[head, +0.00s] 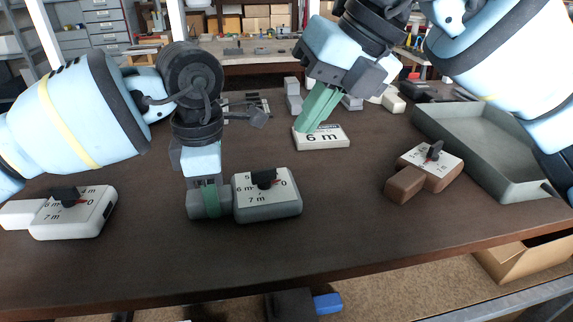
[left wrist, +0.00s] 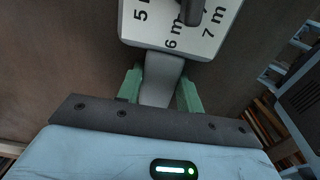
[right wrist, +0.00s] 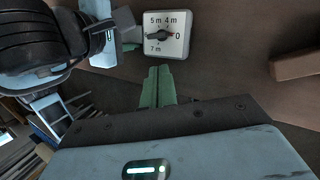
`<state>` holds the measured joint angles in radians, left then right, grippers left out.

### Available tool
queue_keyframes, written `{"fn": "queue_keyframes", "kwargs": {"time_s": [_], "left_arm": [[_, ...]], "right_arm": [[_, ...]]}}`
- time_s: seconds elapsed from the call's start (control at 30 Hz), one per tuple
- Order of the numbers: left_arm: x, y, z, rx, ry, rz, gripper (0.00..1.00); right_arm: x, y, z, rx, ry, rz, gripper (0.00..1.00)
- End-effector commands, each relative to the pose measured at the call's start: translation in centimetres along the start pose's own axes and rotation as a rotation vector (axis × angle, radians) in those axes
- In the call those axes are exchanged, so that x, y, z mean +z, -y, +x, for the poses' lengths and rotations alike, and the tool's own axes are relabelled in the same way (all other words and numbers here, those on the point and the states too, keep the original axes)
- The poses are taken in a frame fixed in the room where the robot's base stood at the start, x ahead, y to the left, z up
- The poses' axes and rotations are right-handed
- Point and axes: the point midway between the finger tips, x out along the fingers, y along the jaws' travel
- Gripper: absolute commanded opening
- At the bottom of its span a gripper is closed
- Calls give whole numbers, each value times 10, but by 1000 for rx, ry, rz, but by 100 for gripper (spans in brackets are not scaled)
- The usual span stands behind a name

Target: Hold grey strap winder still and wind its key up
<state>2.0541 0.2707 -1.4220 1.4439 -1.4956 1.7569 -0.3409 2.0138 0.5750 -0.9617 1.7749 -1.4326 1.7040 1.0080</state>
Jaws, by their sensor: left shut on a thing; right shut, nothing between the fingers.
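The grey strap winder (head: 268,208) lies flat near the table's front middle, with a white dial face, a black key (head: 264,178) and a red mark by 0. Its dial shows in the right wrist view (right wrist: 178,20) and, partly, in the left wrist view (left wrist: 200,43). My left gripper (head: 209,200) is shut on the winder's grey end block, with a green finger on each side in the left wrist view (left wrist: 160,92). My right gripper (head: 308,127) is shut and empty, raised above the table; its fingers touch each other (right wrist: 158,72) and are apart from the key.
A white winder (head: 95,222) lies at left and a brown winder (head: 405,185) at right. A grey tray (head: 515,190) is at the right edge. Table around the grey winder's front is clear.

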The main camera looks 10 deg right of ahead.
Motion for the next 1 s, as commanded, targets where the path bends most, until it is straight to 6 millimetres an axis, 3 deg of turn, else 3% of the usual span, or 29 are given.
{"fn": "queue_keyframes", "kwargs": {"time_s": [0.7, 1.0], "left_arm": [[0, 0, 0, 1, 0, 0, 9], [0, 0, 0, 1, 0, 0, 9]], "right_arm": [[-36, 33, -4, 148, -22, 1173, 0], [-44, 39, -6, 173, -39, 1412, 0]]}}
